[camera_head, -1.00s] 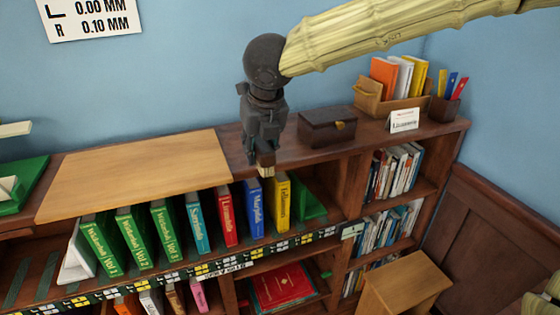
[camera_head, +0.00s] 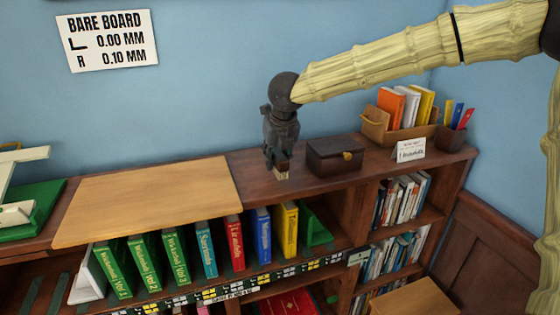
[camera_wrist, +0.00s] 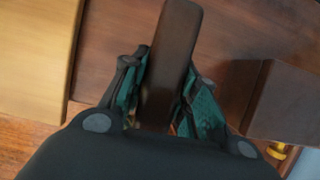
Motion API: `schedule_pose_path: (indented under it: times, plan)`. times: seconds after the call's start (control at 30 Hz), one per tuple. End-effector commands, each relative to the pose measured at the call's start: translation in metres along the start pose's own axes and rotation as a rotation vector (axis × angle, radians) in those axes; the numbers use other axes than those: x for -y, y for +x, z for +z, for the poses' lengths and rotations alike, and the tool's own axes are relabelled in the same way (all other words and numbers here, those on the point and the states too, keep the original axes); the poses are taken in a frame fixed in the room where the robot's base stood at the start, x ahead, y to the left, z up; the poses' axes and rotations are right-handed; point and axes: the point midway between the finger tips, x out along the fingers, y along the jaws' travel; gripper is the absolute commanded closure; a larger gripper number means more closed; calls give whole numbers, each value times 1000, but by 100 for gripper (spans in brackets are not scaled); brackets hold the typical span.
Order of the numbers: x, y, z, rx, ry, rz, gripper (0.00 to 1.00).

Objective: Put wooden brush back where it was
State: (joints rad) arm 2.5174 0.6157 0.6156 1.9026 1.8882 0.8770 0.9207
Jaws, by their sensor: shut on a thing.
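The wooden brush (camera_wrist: 170,60) is a dark brown bar held between the fingers of my gripper (camera_wrist: 168,95) in the wrist view. The gripper is between the light board and the dark box. I cannot tell whether the brush touches the top.
A dark wooden box (camera_head: 334,154) stands just right of my gripper. A light wood board (camera_head: 150,200) lies to the left. A book caddy (camera_head: 378,130), a card (camera_head: 411,150) and a pen cup (camera_head: 450,138) stand further right. Upright books (camera_head: 208,248) fill the shelf below.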

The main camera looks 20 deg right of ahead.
Motion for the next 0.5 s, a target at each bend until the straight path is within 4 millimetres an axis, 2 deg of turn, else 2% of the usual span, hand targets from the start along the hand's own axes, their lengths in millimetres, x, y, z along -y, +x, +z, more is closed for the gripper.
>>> schedule_pose_path:
  times: [0.27, 0.5]
  plan:
    - [4, 7, 14, -1, -1, 0, 93]
    - [5, 35, 0, -2, -1, 0, 93]
